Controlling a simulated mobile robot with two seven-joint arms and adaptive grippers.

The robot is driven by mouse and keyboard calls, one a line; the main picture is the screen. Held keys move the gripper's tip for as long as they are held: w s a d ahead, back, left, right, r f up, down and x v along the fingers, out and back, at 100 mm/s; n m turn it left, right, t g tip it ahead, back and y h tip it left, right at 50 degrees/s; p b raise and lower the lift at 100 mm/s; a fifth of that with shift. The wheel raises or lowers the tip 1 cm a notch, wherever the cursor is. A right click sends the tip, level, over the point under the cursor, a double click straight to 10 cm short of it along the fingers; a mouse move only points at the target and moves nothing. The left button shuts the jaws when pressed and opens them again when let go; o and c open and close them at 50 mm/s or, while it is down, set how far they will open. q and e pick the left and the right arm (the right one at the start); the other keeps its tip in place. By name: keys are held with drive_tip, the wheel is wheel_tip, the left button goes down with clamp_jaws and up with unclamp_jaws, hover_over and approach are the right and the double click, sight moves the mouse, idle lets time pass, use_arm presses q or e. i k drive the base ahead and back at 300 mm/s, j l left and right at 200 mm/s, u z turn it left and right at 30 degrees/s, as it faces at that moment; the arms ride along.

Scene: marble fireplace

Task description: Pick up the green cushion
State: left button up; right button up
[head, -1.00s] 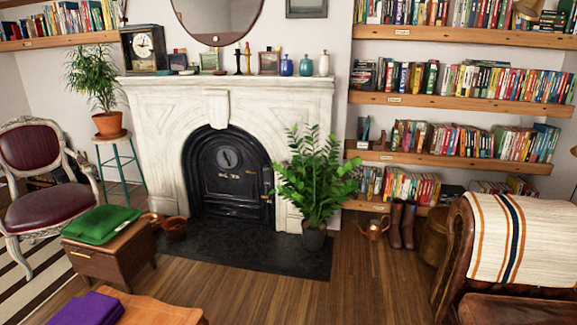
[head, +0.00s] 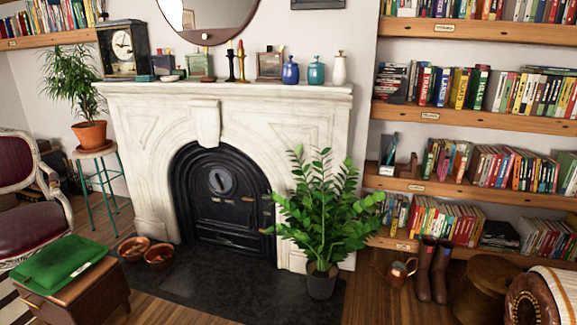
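The green cushion (head: 56,262) lies flat on top of a small brown wooden side table (head: 84,298) at the lower left of the head view. A small pale label shows on the cushion's right side. Neither of my grippers shows in this view, so I cannot see where they are relative to the cushion.
A red armchair (head: 22,205) stands close behind the side table on the left. Copper bowls (head: 158,256) sit on the dark hearth (head: 225,285) to its right. A potted plant (head: 322,225) stands before the fireplace (head: 225,105). The hearth's middle is clear.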

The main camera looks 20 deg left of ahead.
sight(50, 269)
drive_tip(key=i+u, duration=0.3)
drive_tip(key=i, duration=0.35)
drive_tip(key=i+l+u, duration=0.3)
drive_tip(key=i, duration=0.4)
drive_tip(key=i+j+u, duration=0.15)
drive_tip(key=i+u, duration=0.45)
drive_tip(key=u, duration=0.25)
drive_tip(key=i+u, duration=0.4)
drive_tip(key=i+j+u, duration=0.15)
drive_tip(key=i+u, duration=0.15)
drive_tip(key=i, duration=0.15)
drive_tip(key=i+j+u, duration=0.1)
drive_tip(key=i+u, duration=0.15)
drive_tip(key=i, duration=0.25)
